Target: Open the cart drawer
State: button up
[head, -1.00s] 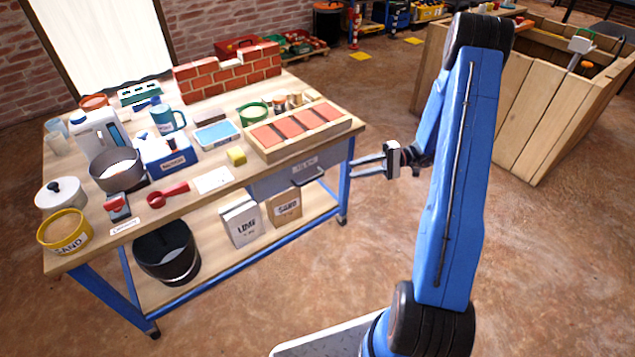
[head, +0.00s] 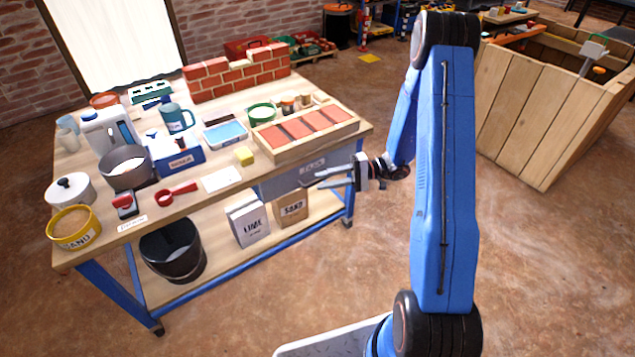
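The cart drawer (head: 276,185) is a grey front under the right end of the wooden-topped cart. It looks closed, flush under the top, with a small label on it. Its dark bar handle is mostly hidden by my gripper's fingers. My gripper (head: 312,180) points left at the drawer front, with its fingertips at the handle's place in the picture. The two fingers look apart, with a gap between them. I cannot tell whether they are around the handle, touching it or still in front of it.
The cart top (head: 213,202) is crowded with a brick tray (head: 345,136), a small brick wall (head: 238,73), a pot and a sand bucket (head: 74,228). Lime (head: 248,223) and sand bags stand on the lower shelf. A wooden crate (head: 540,120) is at right. Floor between is clear.

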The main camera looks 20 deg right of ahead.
jog(key=shift+w+a+f, duration=0.1)
jog(key=shift+a, duration=1.3)
grip_shut()
